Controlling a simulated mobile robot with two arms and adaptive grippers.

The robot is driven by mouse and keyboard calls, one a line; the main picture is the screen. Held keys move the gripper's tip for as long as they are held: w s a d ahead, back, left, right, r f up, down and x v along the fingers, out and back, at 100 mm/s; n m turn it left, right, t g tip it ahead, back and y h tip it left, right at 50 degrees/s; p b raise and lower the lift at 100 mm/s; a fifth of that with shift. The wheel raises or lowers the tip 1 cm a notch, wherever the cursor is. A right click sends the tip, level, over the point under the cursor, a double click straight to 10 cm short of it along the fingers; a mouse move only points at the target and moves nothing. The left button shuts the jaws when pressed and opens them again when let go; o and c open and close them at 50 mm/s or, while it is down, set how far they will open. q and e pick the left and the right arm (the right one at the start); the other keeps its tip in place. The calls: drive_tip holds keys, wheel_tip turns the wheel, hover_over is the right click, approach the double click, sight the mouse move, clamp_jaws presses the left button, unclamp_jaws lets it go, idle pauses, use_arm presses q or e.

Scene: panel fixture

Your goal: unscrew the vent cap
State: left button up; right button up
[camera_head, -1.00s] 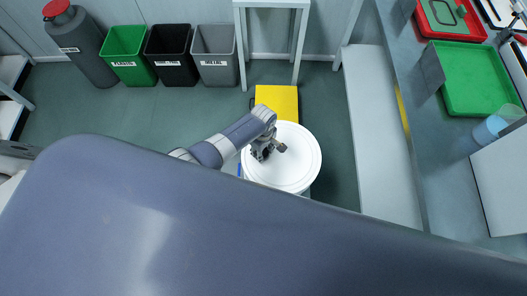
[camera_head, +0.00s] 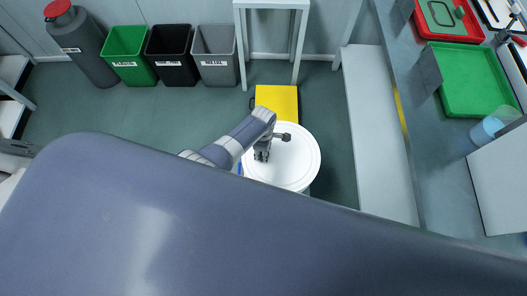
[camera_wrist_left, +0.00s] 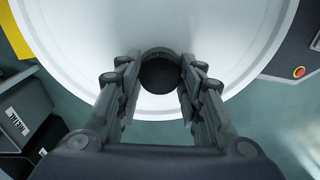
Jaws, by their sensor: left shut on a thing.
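The vent cap (camera_wrist_left: 160,75) is a dark round knob on the white round drum lid (camera_head: 300,168), and it shows between my fingers in the left wrist view. The lid fills the top of that view (camera_wrist_left: 230,45). My left gripper (camera_head: 262,156) points down at the lid near its upper left part. Its two fingers (camera_wrist_left: 160,68) stand on either side of the cap, shut on it. In the head view the cap is hidden by the gripper. I cannot tell whether the cap is raised from the lid. My right gripper is not in view.
A yellow block (camera_head: 277,98) is on the floor just behind the drum. Green (camera_head: 128,68), black (camera_head: 172,66) and grey (camera_head: 217,68) bins line the wall. A bench with a green tray (camera_head: 478,82) stands at the right. My own grey-blue body hides the foreground.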

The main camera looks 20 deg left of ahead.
use_arm(q)
drive_tip(key=shift+s+f+n, duration=0.1)
drive_tip(key=shift+s+n, duration=0.05)
drive_tip(key=shift+n, duration=0.15)
drive_tip(key=shift+n, duration=1.7)
drive_tip(key=n, duration=0.3)
